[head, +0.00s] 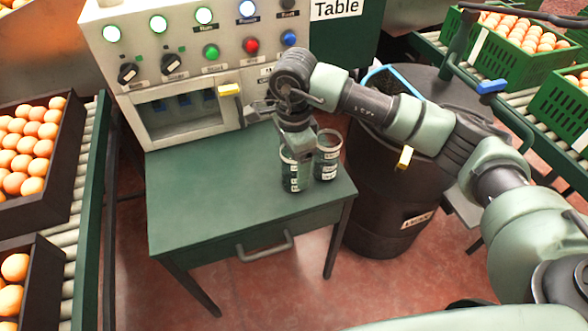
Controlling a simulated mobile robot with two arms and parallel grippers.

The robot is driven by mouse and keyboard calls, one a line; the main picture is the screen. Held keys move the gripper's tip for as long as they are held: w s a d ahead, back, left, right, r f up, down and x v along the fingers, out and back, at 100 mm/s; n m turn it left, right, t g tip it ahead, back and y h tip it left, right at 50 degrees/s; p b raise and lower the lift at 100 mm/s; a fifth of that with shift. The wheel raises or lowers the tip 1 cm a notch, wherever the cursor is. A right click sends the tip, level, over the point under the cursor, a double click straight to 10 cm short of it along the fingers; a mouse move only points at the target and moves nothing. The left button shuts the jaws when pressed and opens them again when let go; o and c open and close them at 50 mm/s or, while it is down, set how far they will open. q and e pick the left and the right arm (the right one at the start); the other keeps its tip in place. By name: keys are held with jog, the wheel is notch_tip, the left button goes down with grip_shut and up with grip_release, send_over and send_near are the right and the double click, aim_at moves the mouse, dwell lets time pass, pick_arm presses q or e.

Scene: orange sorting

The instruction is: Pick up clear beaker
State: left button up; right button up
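Two clear beakers with white markings stand upright side by side near the right edge of the green table (215,215). The left beaker (292,176) is partly covered at its top by my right gripper. The right beaker (327,160) is a little farther back and shows most of its side. My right gripper (299,150) points down at the rims of the beakers, its arm coming in from the right. The fingers are small and dark, so I cannot tell whether they are apart or closed on a beaker. My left gripper is out of view.
A control panel (190,50) with lit buttons and an open slot stands behind the table. A dark barrel (385,215) is close on the right. Conveyors with crates of oranges flank both sides. The table's left and front top is clear.

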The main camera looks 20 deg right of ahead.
jog(key=c, duration=1.2)
jog(key=shift+r, duration=0.1)
